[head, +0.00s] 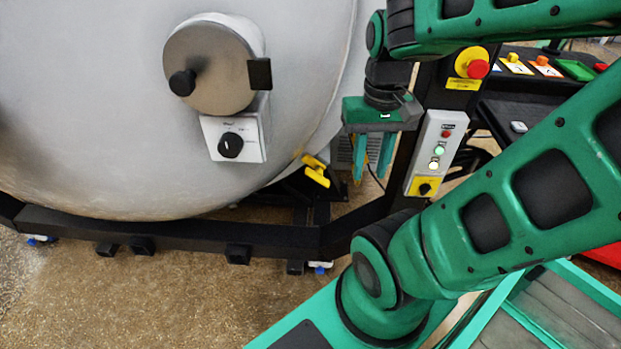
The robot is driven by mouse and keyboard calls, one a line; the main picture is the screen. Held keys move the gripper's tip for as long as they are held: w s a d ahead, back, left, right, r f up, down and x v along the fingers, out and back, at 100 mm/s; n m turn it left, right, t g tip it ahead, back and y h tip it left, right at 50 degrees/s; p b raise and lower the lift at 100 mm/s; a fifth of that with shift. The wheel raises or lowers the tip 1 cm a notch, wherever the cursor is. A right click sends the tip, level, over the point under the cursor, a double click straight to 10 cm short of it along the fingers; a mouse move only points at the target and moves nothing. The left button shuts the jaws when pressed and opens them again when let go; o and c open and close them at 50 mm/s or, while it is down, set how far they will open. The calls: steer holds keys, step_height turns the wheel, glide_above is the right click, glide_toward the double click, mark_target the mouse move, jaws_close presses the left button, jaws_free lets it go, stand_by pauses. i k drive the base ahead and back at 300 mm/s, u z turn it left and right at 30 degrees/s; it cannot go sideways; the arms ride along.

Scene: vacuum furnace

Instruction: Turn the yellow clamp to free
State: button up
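The yellow clamp (316,170) sits low at the right edge of the large grey furnace door, on a black bracket near the frame. It is small in the head view, and its exact turn angle is hard to tell. My gripper (372,178) hangs from the green arm with its fingers pointing down, to the right of the clamp and apart from it in the picture.
The grey furnace door (100,110) carries a round metal hub with a black knob and a white dial box (236,138). A control box (437,150) with buttons stands right of my gripper. A black frame bar (170,230) runs below the door. A console is at the upper right.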

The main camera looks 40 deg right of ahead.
mark_target(316, 175)
steer(key=z, duration=0.05)
steer(key=k, duration=1.6)
steer(key=z, duration=0.7)
steer(key=i, duration=1.05)
